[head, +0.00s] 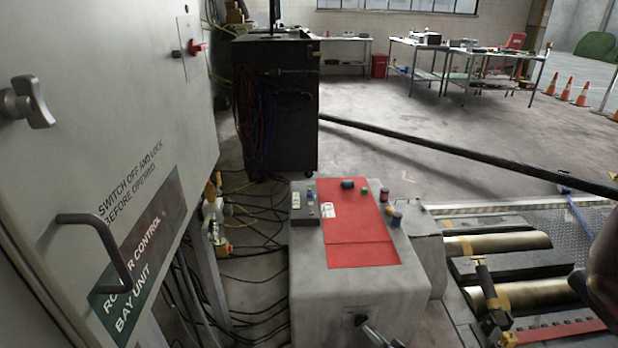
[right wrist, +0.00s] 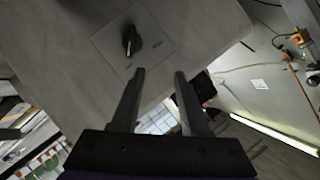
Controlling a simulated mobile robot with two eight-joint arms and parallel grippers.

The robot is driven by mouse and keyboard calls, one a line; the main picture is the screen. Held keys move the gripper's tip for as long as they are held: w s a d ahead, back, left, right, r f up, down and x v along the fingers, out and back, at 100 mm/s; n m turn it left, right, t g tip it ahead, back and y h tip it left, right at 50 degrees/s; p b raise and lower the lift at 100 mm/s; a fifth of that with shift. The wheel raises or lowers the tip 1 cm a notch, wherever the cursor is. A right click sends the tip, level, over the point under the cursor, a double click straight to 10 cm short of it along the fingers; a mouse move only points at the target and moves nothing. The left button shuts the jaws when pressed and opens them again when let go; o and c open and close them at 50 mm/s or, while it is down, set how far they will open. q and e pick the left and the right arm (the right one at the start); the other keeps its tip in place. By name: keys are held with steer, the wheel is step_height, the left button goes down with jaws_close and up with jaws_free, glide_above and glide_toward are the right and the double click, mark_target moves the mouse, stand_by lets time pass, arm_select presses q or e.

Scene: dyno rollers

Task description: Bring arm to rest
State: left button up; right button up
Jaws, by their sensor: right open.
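My right gripper (head: 378,335) shows only in part at the bottom edge of the head view, by the front face of a grey pedestal (head: 305,275). In the right wrist view its two dark fingers (right wrist: 160,72) are apart with nothing between them. A black rotary knob (right wrist: 131,41) on a square plate sits on the pedestal face, beyond the fingertips and apart from them. The knob (head: 356,319) also shows in the head view, just left of the gripper. My left gripper is not in view.
A grey cabinet (head: 120,70) with a handle (head: 95,240) stands close at left. Cables (head: 255,245) cover the floor beside the pedestal. The pedestal top has a red panel (head: 355,235) and small coloured parts. Rollers (head: 510,293) lie at right. Open floor (head: 400,130) spreads behind.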

steer(key=s+a+r+n+g, duration=0.2)
steer(key=s+a+r+g, duration=0.15)
steer(key=s+r, duration=0.4)
steer(key=s+a+r+n+g, duration=0.15)
steer(key=s+a+r, duration=0.25)
steer(key=r, duration=0.7)
steer(key=s+d+r+n+g+h, duration=0.1)
steer(key=s+d+r+g+h, duration=0.15)
steer(key=s, duration=1.15)
steer(key=s+d+r+g+h, duration=0.1)
steer(key=s+r+h, duration=0.15)
steer(key=s, duration=1.05)
arm_select(q)
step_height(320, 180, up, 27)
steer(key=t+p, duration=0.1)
steer(key=p, duration=2.3)
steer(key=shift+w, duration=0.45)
arm_select(e)
step_height(320, 180, up, 26)
steer(key=t, duration=0.1)
steer(key=shift+w+a+r, duration=0.2)
steer(key=shift+w+r, duration=0.05)
steer(key=shift+w, duration=0.2)
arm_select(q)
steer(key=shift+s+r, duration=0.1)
arm_select(e)
steer(key=shift+s, duration=0.1)
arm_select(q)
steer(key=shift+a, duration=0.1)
